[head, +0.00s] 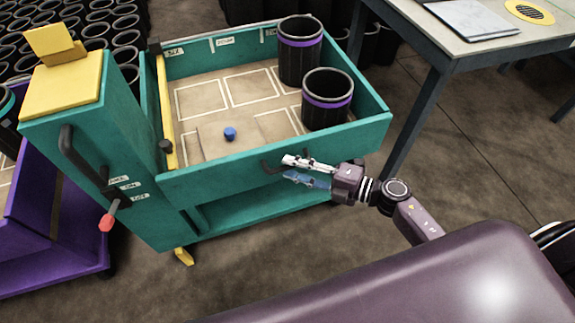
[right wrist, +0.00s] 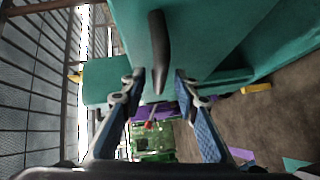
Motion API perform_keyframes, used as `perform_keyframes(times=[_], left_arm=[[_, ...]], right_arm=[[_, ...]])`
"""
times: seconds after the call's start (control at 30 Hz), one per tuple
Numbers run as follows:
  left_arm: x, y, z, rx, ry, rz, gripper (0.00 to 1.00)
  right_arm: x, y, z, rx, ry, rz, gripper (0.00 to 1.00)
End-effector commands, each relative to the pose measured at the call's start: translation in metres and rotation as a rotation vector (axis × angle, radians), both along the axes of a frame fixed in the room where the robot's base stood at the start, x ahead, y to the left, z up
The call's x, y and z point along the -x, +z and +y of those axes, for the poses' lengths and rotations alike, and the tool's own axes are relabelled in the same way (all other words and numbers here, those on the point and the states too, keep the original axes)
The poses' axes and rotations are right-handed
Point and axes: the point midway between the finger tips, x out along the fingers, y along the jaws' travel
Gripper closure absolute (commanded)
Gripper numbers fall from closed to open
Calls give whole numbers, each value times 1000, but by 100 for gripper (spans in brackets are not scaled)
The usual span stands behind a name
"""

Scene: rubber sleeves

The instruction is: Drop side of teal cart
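The teal cart (head: 240,176) stands in the middle of the head view, its near side panel upright. A dark bar handle (head: 271,165) is on that panel. My right gripper (head: 288,170) is at the panel, beside the handle's right part. In the right wrist view the gripper (right wrist: 160,80) is open, and the dark handle (right wrist: 158,45) shows between its two spread fingers. I cannot tell whether a finger touches it. My left gripper is not in view.
Two black sleeves with purple bands (head: 300,55) (head: 327,100) and a blue knob (head: 230,134) are in the cart tray. A yellow bar (head: 166,110) lines its left side. A purple cart (head: 50,235) stands left and a table (head: 460,45) right. Floor is clear before the table.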

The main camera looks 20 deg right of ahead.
Motion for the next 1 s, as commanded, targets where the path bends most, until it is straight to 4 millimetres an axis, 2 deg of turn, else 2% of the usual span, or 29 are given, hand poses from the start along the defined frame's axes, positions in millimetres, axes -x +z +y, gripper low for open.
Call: perform_keyframes(times=[0.2,0.47,0.73,1.0], left_arm=[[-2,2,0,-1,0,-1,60],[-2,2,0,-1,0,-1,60],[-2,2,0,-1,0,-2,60],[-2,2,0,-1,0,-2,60]], right_arm=[[-11,-3,13,-1,0,1,71],[-12,-3,13,0,-1,1,71],[-12,-3,13,0,-1,1,100],[-12,-3,13,0,-1,1,100]])
